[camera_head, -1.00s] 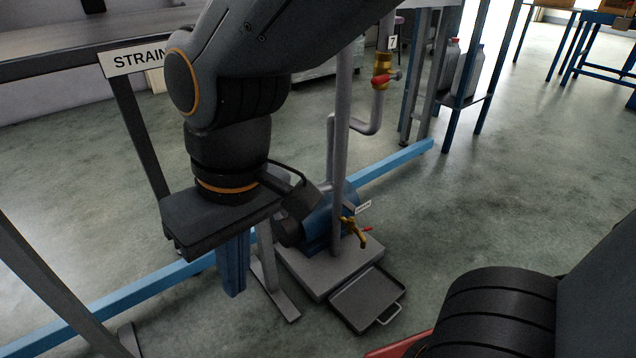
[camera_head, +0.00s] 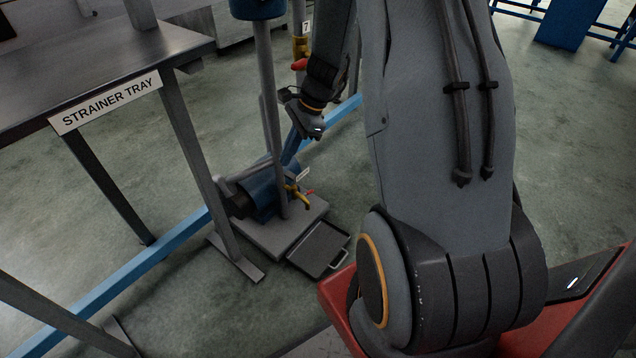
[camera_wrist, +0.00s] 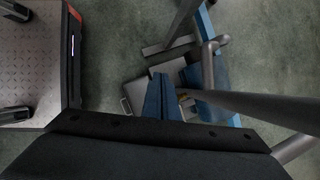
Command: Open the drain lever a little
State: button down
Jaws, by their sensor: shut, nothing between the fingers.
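The brass drain tap (camera_head: 292,193) sits low at the pump base in the head view, with its small red drain lever (camera_head: 309,192) pointing to the right. A small white label (camera_head: 302,174) is just above it. My gripper (camera_head: 290,158) hangs above and behind the tap in the picture, apart from it, its blue fingers pointing down. In the wrist view, the closed fingers of my gripper (camera_wrist: 160,78) hide most of the tap, and only a brass bit (camera_wrist: 181,95) shows beside them. The lever cannot be made out there. The gripper is shut and empty.
A drip tray (camera_head: 318,248) lies on the floor below the tap. The blue pump (camera_head: 262,192) and an upright grey pipe (camera_head: 269,100) stand close to the left. A higher valve with a red handle (camera_head: 300,64) is behind. The strainer tray table (camera_head: 130,75) is at left.

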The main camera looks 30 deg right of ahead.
jog(key=w+d+f+m+t, duration=0.1)
jog(key=d+f+m, duration=0.5)
jog(key=d, duration=0.2)
jog(key=m+t+p, duration=0.2)
jog(key=m+t, duration=0.1)
jog(key=m, duration=0.5)
send_near(312, 191)
jog(key=shift+y, duration=0.4)
jog(key=b+x, duration=0.3)
jog(key=x, duration=0.3)
jog(key=shift+w+f, duration=0.1)
jog(key=shift+f, duration=0.1)
jog(key=shift+w+a+f+b, duration=0.2)
jog(key=shift+f+b, duration=0.15)
jog(key=shift+f, duration=0.3)
jog(key=shift+r, duration=0.1)
jog(key=shift+d+r, duration=0.1)
jog(key=shift+r, duration=0.05)
jog(key=shift+r+p, duration=0.6)
jog(key=shift+r, duration=0.1)
